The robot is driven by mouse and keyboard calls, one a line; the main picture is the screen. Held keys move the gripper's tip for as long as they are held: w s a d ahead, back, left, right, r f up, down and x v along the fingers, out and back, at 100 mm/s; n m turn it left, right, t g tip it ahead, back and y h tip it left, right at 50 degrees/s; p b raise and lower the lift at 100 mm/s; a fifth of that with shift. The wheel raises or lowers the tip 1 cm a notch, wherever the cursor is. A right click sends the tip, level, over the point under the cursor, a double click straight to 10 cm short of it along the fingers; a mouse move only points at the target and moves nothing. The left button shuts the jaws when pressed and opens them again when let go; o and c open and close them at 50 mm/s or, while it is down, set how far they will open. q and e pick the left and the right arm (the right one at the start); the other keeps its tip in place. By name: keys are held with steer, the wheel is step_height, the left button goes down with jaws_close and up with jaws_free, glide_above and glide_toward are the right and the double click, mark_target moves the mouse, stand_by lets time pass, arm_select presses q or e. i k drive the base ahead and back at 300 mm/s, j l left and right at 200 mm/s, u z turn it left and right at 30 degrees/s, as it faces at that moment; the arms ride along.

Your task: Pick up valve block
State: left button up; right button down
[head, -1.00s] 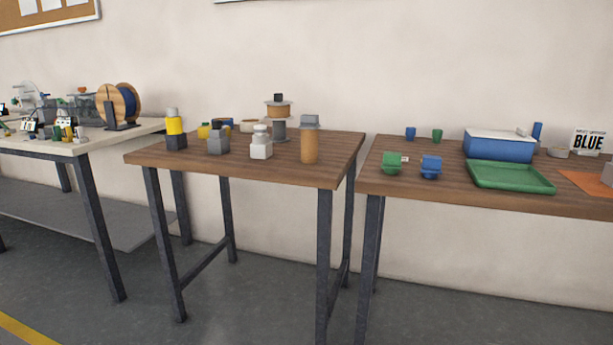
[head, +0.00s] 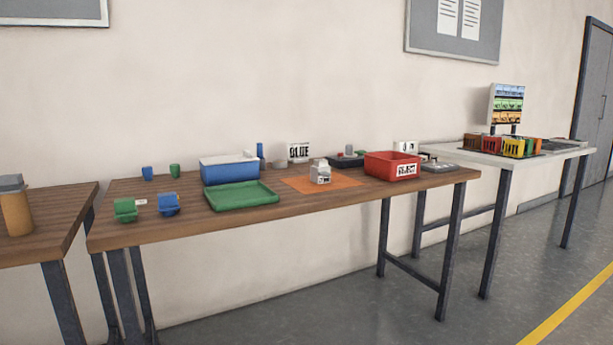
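A small pale grey block-shaped part (head: 320,172), which looks like the valve block, sits on an orange mat (head: 347,182) in the middle of the wooden table (head: 285,218). It has a dark marked front face, too small to read. I cannot confirm what it is at this distance. Neither of my grippers shows in the head view.
A white table (head: 500,160) stands right. The floor in front is clear.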

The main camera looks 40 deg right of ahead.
mark_target(319, 165)
steer(key=z, duration=1.5)
steer(key=i+l, duration=0.4)
steer(key=l, duration=0.15)
steer(key=k+l+z, duration=0.05)
